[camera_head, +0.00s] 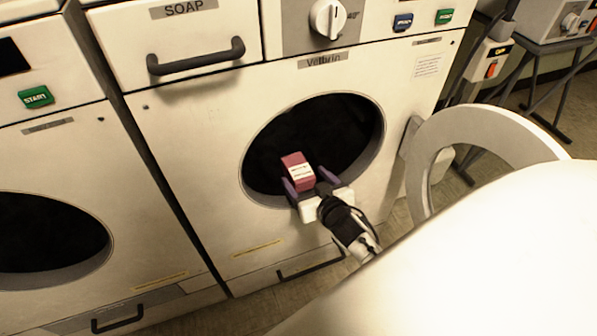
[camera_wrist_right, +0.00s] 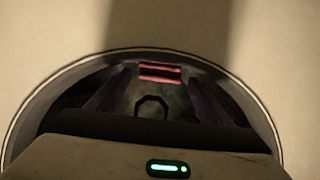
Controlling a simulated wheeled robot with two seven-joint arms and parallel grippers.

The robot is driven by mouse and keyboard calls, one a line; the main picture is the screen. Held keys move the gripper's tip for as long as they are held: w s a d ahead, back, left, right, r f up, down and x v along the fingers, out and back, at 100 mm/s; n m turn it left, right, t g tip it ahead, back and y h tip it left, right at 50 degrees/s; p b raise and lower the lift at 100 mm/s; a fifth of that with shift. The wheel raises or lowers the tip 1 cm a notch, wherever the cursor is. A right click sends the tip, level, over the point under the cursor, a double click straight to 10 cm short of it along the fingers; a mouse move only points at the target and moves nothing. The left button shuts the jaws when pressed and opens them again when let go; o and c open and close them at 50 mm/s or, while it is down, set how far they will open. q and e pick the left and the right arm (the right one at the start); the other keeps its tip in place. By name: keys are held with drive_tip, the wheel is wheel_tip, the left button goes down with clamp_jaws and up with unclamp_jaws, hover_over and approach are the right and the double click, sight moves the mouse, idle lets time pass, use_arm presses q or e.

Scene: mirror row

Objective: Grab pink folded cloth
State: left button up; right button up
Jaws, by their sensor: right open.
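The pink folded cloth (camera_head: 293,160) is a small block with a white label, seen against the dark round opening of the middle washer. My right gripper (camera_head: 307,180) is at the lower part of that opening, its purple fingers spread and open. In the head view the cloth shows just beyond and between the fingertips. In the right wrist view the pink cloth (camera_wrist_right: 160,71) with a pale band lies ahead between the two dark fingers of the gripper (camera_wrist_right: 158,82). I cannot tell whether the fingers touch it. My left gripper is not in view.
The washer front (camera_head: 200,150) surrounds the opening rim. Its round door ring (camera_head: 425,150) stands open at the right. A soap drawer handle (camera_head: 195,58) sticks out above. Another washer opening (camera_head: 45,235) is at the left.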

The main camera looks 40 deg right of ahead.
sight(302, 172)
drive_tip(key=b+x, duration=0.2)
drive_tip(key=x, duration=0.4)
drive_tip(key=shift+r, duration=0.15)
drive_tip(key=c, duration=1.1)
drive_tip(key=shift+r, duration=0.15)
drive_tip(key=shift+c, duration=0.2)
